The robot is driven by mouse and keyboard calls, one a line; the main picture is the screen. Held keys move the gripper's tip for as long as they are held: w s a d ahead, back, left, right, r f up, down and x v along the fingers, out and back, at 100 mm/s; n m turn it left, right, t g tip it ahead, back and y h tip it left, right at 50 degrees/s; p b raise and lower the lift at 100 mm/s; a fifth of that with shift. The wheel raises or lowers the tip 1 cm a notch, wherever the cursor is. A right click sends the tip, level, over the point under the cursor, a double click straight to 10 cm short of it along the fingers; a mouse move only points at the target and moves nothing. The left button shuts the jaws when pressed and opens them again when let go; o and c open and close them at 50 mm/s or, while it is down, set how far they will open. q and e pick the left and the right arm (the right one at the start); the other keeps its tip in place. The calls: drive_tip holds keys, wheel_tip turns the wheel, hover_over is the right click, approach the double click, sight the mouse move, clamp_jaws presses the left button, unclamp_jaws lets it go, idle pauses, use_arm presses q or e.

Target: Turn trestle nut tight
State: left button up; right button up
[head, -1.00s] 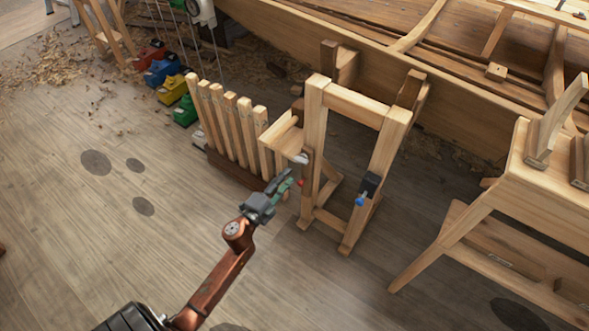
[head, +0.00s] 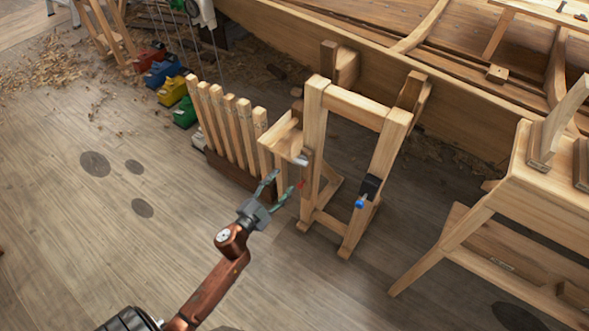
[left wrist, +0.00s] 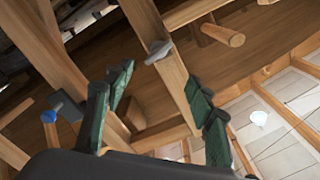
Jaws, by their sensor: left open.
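The wooden trestle (head: 314,130) stands upright beside the hull. A pale grey nut (head: 301,160) sits on its left post. In the left wrist view the grey winged nut (left wrist: 158,52) shows on the post, beyond and above the gap between my fingers. My left gripper (head: 282,181) is open and empty, just below and left of the nut, apart from it. Its green fingers are spread in the left wrist view (left wrist: 160,80). A blue knob (head: 360,203) on a dark block is on the right post. A small red spot (head: 300,184) shows below the nut. My right gripper is out of view.
A rack of upright slats (head: 230,127) stands close behind and left of my gripper. The hull (head: 455,107) runs behind the trestle. A wooden bench (head: 490,200) stands at right. Coloured clamps or tools (head: 172,90) lie at upper left.

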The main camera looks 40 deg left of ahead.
sight(298, 164)
use_arm(q)
drive_tip(key=w+n+b, duration=0.1)
drive_tip(key=w+n, duration=0.2)
drive_tip(key=w+n+b, duration=0.1)
drive_tip(key=w+n, duration=0.2)
drive_tip(key=n, duration=0.1)
drive_tip(key=w+n+b, duration=0.1)
drive_tip(key=w+n, duration=0.2)
drive_tip(key=n, duration=0.1)
drive_tip(key=shift+w+a+f+b, duration=0.1)
drive_tip(key=shift+a+f+b, duration=0.2)
drive_tip(key=shift+a, duration=0.1)
drive_tip(key=shift+w+r, duration=0.2)
drive_tip(key=shift+w, duration=0.4)
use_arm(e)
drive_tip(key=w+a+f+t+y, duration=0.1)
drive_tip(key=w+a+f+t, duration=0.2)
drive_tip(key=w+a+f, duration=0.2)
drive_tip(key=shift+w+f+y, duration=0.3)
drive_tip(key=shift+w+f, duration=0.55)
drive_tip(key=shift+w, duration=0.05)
use_arm(q)
drive_tip(key=shift+c, duration=0.5)
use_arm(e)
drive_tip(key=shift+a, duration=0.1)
use_arm(q)
drive_tip(key=c, duration=0.8)
